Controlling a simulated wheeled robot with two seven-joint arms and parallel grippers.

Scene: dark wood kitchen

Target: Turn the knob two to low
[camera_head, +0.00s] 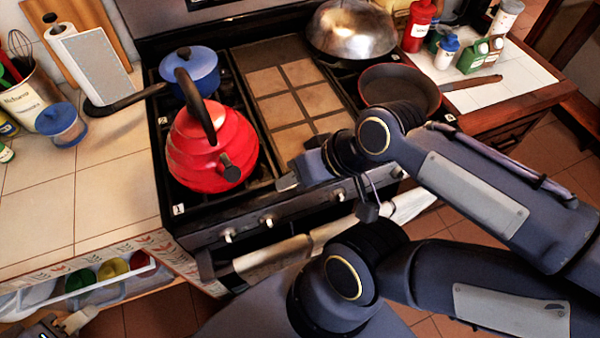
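The stove's front panel (252,236) carries a row of small pale knobs. One knob (228,235) is at the left, a second knob (268,221) is to its right, and another (340,195) is further right. Their numbers and settings are too small to read. My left gripper (72,322) shows only in part at the bottom left edge, well away from the knobs. My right arm comes in from the right across the stove front. Its end (289,182) is near the cooktop's front edge, above the knob row, and its fingers cannot be made out clearly.
A red kettle (203,150) stands at the front left of the cooktop, a blue pot (195,70) behind it. A dark pan (400,86) and a metal dome (352,28) are at the right. An oven handle with a towel (285,256) runs below the knobs.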

